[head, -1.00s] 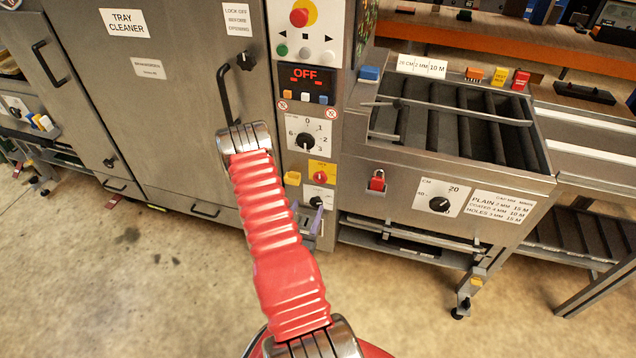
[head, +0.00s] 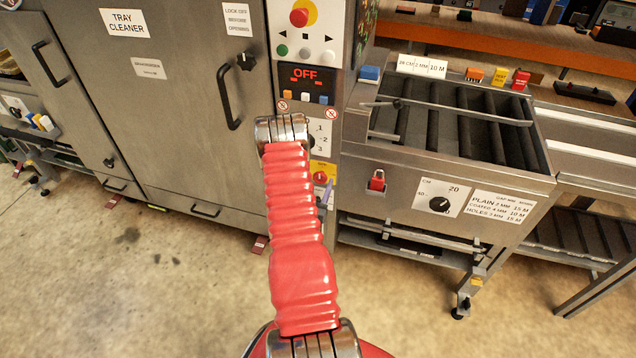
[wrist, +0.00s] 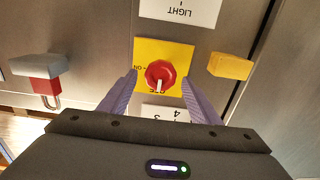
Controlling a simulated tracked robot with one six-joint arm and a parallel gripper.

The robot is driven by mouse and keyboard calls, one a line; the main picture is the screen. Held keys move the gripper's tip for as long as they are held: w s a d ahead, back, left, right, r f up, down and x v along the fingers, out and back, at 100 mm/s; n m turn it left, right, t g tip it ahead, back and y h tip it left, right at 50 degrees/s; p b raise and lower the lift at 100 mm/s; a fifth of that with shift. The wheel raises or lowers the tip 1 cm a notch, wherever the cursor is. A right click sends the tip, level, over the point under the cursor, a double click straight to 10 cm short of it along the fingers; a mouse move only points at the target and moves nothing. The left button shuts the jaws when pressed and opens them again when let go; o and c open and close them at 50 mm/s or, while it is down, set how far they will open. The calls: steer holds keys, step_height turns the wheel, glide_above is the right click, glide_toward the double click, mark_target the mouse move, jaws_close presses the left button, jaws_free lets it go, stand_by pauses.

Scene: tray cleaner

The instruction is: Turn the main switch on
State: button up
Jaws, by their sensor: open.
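The main switch is a red round knob (wrist: 160,75) on a yellow plate (wrist: 178,52) in the wrist view. Its white mark points down in that view, at the partly covered OFF lettering; ON is printed to the left. In the head view the knob (head: 321,178) shows just right of my red arm. My gripper (wrist: 159,79) is open, with one purple finger on each side of the knob. I cannot tell whether the fingers touch it. In the head view most of the gripper is hidden behind my arm. The panel display (head: 305,76) reads OFF.
A yellow block (wrist: 230,66) sticks out right of the switch in the wrist view, and a red padlock (wrist: 45,86) hangs at left. A numbered dial plate (head: 322,136) lies above the switch in the head view. A roller conveyor (head: 465,170) stands right; floor at left is clear.

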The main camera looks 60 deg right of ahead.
steer(key=shift+w+d, duration=0.1)
steer(key=shift+d, duration=0.55)
steer(key=shift+c, duration=0.4)
steer(key=c, duration=0.9)
steer(key=shift+a, duration=0.25)
steer(key=shift+d, duration=0.15)
